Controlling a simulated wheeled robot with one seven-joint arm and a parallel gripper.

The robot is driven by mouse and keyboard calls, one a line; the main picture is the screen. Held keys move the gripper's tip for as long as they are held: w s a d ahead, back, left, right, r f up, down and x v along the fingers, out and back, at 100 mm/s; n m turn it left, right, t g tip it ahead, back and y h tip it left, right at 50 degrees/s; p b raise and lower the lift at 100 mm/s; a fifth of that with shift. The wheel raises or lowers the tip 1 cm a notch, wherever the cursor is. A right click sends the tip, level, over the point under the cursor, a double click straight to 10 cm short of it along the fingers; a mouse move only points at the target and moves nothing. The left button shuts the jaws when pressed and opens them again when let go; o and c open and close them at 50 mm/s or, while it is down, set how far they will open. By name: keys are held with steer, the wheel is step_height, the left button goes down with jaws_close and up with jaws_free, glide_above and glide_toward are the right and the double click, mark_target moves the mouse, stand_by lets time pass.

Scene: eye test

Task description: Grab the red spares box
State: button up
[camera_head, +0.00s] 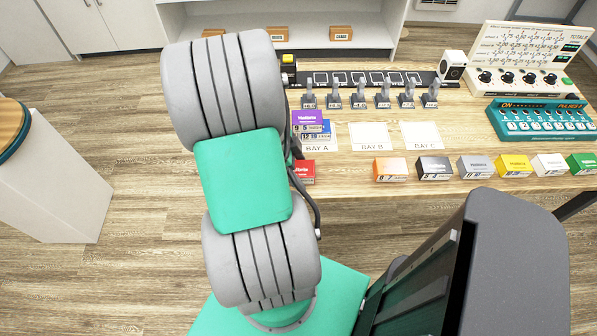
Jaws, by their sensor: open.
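The red spares box (307,171) sits near the front edge of the table, at the left of a row of boxes. My grey and green arm stands just left of it and may cover part of its left side. The box's label is too small to read fully. My gripper does not show; the arm's far end is hidden behind its own links.
The table (345,178) carries orange (390,169), dark grey, grey, yellow, white and green boxes to the right. A purple box (307,119) and a blue box (318,133) are at Bay A. Bay B (371,137) and Bay C (421,136) are empty. Levers stand behind.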

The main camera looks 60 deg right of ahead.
steer(key=c, duration=1.5)
steer(key=shift+c, duration=0.2)
